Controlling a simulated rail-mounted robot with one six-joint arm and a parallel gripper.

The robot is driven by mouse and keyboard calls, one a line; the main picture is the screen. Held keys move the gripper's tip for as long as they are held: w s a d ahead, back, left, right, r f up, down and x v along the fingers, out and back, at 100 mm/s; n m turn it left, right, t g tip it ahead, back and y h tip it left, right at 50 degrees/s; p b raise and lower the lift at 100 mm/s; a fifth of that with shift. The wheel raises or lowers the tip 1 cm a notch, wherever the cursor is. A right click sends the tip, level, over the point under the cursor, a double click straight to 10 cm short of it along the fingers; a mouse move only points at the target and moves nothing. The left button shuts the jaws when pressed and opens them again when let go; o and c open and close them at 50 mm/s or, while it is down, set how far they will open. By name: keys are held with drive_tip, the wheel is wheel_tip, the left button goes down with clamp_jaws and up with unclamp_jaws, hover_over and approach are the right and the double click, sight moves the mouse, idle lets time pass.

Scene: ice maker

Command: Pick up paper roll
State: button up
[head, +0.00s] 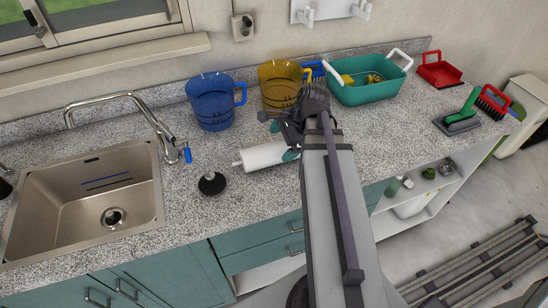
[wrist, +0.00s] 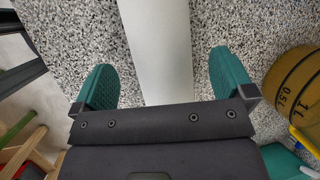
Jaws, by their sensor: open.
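The white paper roll (head: 262,156) lies on its side on the granite counter in the head view, with a thin holder tip showing at its left end. My arm and gripper hide its right end. In the wrist view the paper roll (wrist: 158,45) runs up between the two green fingers. My gripper (wrist: 160,75) is open, with one finger on each side of the roll and counter visible between each finger and the roll. In the head view my gripper (head: 291,154) is at the roll's right part. I cannot tell the exact height of the fingers.
A blue jug (head: 212,103) and an amber jug (head: 278,88) stand behind the roll. A black round stopper-like object (head: 212,183) is at its front left, by the sink (head: 88,195). A teal basket (head: 368,88) and red dustpan (head: 438,72) are at the back right.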

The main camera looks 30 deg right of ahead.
sight(279, 146)
drive_tip(key=b+x, duration=0.3)
drive_tip(key=x, duration=0.2)
drive_tip(key=shift+b, duration=0.35)
drive_tip(key=shift+r, duration=0.25)
drive_tip(key=c, duration=1)
